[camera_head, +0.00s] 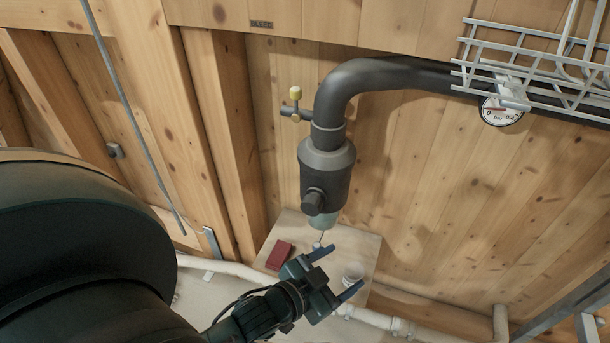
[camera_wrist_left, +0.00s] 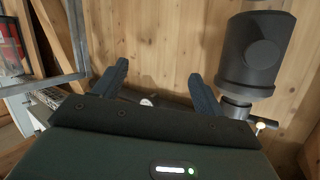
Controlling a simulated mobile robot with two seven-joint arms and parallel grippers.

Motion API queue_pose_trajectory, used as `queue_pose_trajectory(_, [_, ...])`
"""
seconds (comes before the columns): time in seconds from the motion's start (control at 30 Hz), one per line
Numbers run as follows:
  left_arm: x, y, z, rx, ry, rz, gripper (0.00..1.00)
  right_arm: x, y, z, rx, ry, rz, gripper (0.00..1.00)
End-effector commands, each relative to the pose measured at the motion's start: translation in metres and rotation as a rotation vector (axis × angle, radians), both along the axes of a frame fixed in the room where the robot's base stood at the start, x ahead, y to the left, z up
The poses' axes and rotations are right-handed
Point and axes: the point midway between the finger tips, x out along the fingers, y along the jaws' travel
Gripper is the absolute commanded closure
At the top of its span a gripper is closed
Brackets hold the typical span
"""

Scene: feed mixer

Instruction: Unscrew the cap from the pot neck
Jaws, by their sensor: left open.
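The pot (camera_head: 327,168) is a dark grey cylinder hanging under a bent black pipe. A short dark round cap (camera_head: 313,201) sticks out on its lower side, toward the camera. In the left wrist view the pot (camera_wrist_left: 243,80) stands at the right, with the cap's round face (camera_wrist_left: 262,57) on it. My left gripper (camera_head: 336,272) is open and empty, below the pot and apart from it. In the left wrist view its two blue-grey fingers (camera_wrist_left: 157,78) are spread, with the pot outside them to the right. My right gripper is in neither view.
A valve with a yellow knob (camera_head: 295,93) sits beside the pipe (camera_head: 400,70). A wire basket (camera_head: 540,55) and gauge (camera_head: 502,112) are at upper right. Below, a small shelf (camera_head: 352,240) bears a red block (camera_head: 279,255) and a white cup (camera_head: 352,274). Wooden walls stand behind.

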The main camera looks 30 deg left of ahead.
Motion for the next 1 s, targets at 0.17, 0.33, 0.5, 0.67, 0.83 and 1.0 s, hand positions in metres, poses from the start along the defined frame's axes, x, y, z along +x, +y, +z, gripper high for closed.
queue_pose_trajectory(0.17, [0.052, -0.015, 0.092, 0.183, -0.540, -0.250, 0.29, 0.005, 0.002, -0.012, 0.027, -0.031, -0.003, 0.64])
queue_pose_trajectory(0.33, [0.037, -0.056, 0.144, 0.504, -1.015, -0.760, 0.29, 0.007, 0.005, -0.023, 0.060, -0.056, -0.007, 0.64])
queue_pose_trajectory(0.5, [0.028, -0.035, 0.102, 1.031, -1.055, -1.343, 0.29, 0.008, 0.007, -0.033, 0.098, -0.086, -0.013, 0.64])
queue_pose_trajectory(0.67, [0.058, 0.061, 0.074, 1.564, -0.643, -1.626, 0.29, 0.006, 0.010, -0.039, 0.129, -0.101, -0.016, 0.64])
queue_pose_trajectory(0.83, [0.076, 0.137, 0.088, 1.831, -0.263, -1.623, 0.29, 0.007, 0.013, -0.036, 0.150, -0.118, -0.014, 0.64])
queue_pose_trajectory(1.0, [0.080, 0.163, 0.097, 1.904, -0.120, -1.593, 0.29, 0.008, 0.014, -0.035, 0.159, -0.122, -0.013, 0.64])
